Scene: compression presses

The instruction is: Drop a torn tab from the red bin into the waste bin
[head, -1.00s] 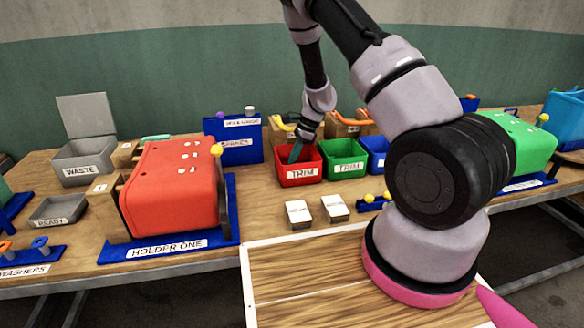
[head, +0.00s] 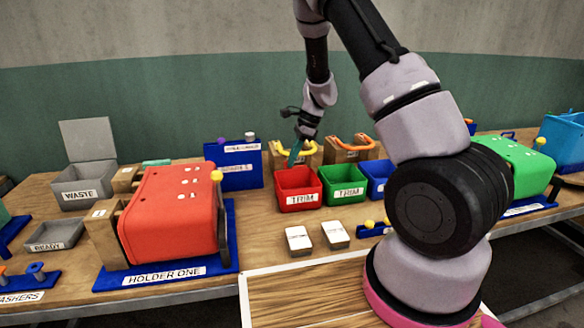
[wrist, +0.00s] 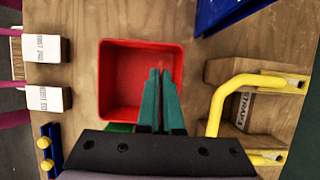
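The red bin (head: 299,200), labelled TRIM, stands on the table. In the wrist view the red bin (wrist: 112,85) shows a red inside with no tab that I can make out. My gripper (head: 294,160) is above the red bin, pointing down. In the wrist view the teal fingers of my gripper (wrist: 161,72) are close together with a thin gap between the tips. I cannot tell whether a thin tab is between them. The grey waste bin (head: 84,196), labelled WASTE, stands at the far left with its lid raised behind it.
The red press (head: 175,215) on its blue base stands between the waste bin and the red bin. A green bin (head: 343,194) and a blue bin adjoin at right. Yellow-handled and orange-handled wooden blocks (head: 352,148) and a blue box (head: 235,174) stand behind.

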